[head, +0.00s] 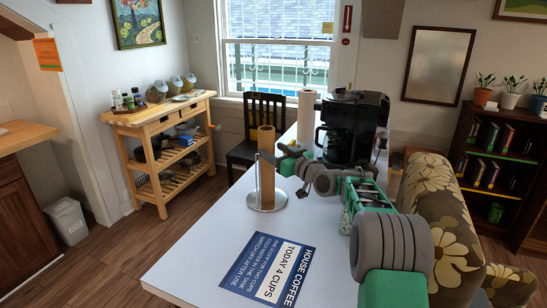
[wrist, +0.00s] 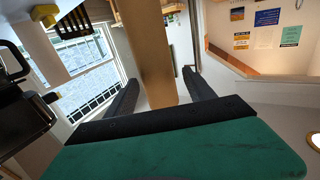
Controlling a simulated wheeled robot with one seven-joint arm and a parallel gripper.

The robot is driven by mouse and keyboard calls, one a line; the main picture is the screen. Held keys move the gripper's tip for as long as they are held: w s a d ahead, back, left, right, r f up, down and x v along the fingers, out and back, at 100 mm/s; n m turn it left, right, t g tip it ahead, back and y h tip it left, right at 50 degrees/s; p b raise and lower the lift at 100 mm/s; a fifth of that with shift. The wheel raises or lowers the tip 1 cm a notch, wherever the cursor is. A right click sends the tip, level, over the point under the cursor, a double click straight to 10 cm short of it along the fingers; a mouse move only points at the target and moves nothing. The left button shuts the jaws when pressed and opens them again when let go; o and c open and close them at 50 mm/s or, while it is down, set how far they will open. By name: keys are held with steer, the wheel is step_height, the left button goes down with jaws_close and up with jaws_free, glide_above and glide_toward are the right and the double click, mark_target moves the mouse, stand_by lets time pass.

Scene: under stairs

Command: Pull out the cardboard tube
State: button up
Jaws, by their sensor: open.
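The cardboard tube (head: 267,183) is brown and stands upright on a holder with a round metal base (head: 281,204) and a thin side rod, on the white table. My gripper (head: 275,152) is at the tube's upper half, reaching in from the right. In the wrist view the tube (wrist: 146,45) runs down between the two dark fingers, with a visible gap on the right side. The fingers are open and not closed on the tube. The tube's lower part is hidden in the wrist view by my gripper's body.
A white paper roll (head: 306,115) and a black coffee maker (head: 352,128) stand behind on the table (head: 200,245). A blue and white coffee sign (head: 268,270) lies in front. A flowered armchair (head: 437,185) is at the right. The table left of the holder is clear.

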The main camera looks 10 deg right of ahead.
steer(key=shift+w+d+f, duration=0.1)
steer(key=shift+w+d, duration=0.05)
steer(key=p+x, duration=0.2)
steer(key=x, duration=0.5)
steer(key=shift+w, duration=0.25)
steer(key=shift+c, duration=0.5)
jaws_close()
stand_by(0.4)
